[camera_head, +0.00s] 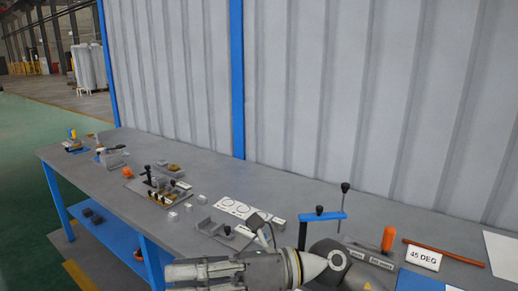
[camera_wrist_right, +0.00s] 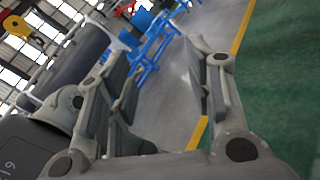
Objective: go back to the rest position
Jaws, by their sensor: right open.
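My right gripper (camera_head: 172,271) is at the bottom of the head view, its arm coming in from the right and its fingers pointing left. It is in front of the near part of the grey workbench (camera_head: 200,190). In the right wrist view the right gripper (camera_wrist_right: 167,68) has its fingers spread apart, with nothing held between them. Floor and blue framework show past the fingers there. My left gripper is in neither view. I cannot pick out a flanged shell with certainty.
Small blocks and fixtures (camera_head: 158,186) stand along the bench. A blue clamp-like tool (camera_head: 322,216), an orange-handled tool (camera_head: 388,238), a "45 DEG" sign (camera_head: 424,256) and a red-brown rod (camera_head: 445,252) are at the right. A corrugated wall (camera_head: 350,100) stands behind.

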